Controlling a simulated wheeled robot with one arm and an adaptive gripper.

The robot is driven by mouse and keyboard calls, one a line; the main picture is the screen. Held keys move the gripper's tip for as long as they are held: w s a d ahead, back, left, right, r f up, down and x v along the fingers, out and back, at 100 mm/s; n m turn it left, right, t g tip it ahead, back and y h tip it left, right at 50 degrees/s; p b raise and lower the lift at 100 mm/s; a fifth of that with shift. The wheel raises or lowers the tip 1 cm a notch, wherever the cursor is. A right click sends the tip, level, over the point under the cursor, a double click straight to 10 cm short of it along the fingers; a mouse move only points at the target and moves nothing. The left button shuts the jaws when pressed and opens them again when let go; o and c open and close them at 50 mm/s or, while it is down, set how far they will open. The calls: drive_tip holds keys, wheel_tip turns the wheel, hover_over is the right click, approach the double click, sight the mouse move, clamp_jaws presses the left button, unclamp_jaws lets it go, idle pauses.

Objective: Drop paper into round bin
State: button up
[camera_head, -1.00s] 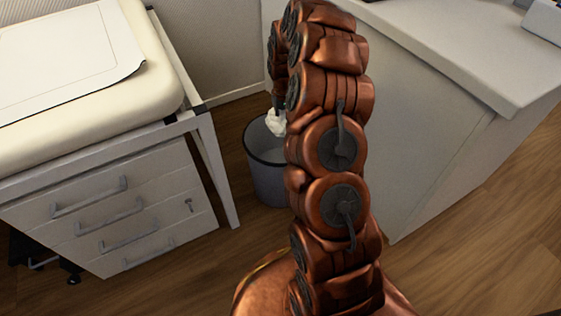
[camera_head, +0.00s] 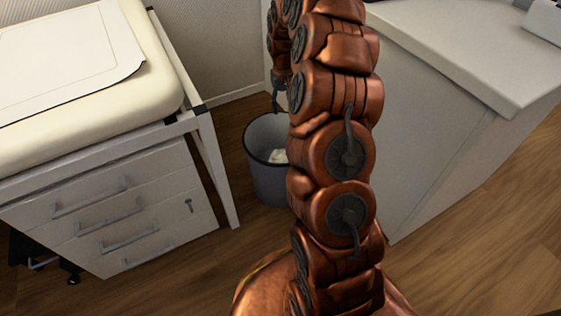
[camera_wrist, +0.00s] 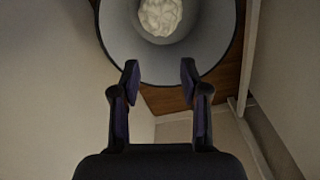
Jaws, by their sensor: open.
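The round grey bin (camera_head: 268,178) stands on the wood floor between the drawer cabinet and the white counter. My arm hides its right side in the head view. The crumpled white paper (camera_head: 279,156) lies inside the bin, below its rim. The wrist view shows the paper (camera_wrist: 160,17) within the bin (camera_wrist: 205,50), apart from my fingers. My gripper (camera_wrist: 160,72) is open and empty, its two dark fingers spread over the near part of the bin's opening. In the head view my gripper (camera_head: 277,104) is small and partly hidden above the bin.
An exam couch (camera_head: 90,75) with a grey drawer unit (camera_head: 120,215) stands to the left of the bin. Its white leg (camera_head: 219,175) is close to the bin. A white counter (camera_head: 440,130) stands to the right. Wood floor (camera_head: 200,275) is clear in front.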

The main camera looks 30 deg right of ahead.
wheel_tip(320, 180, up, 5)
drive_tip(key=shift+f, duration=0.15)
idle(0.7)
drive_tip(key=s+a+r+n+p, duration=0.1)
drive_tip(key=s+a+r+p, duration=0.4)
drive_tip(key=r, duration=0.4)
drive_tip(key=s+a+r+n+p, duration=0.1)
drive_tip(key=s+a+r+p, duration=0.3)
drive_tip(key=a+r+p, duration=0.4)
drive_tip(key=s+a+r+n+p, duration=0.1)
drive_tip(key=s+a+r+p, duration=0.4)
drive_tip(key=r, duration=0.5)
drive_tip(key=s+a+r+g+p, duration=0.1)
drive_tip(key=s+a+r+p, duration=0.2)
drive_tip(key=s+r+p, duration=0.6)
drive_tip(key=s+a+r+n+p, duration=0.1)
drive_tip(key=s+a+r+p, duration=0.2)
drive_tip(key=s+r+p, duration=0.7)
drive_tip(key=s+p, duration=0.2)
drive_tip(key=s, duration=0.3)
drive_tip(key=shift+g, duration=0.4)
drive_tip(key=shift+d+r, duration=0.1)
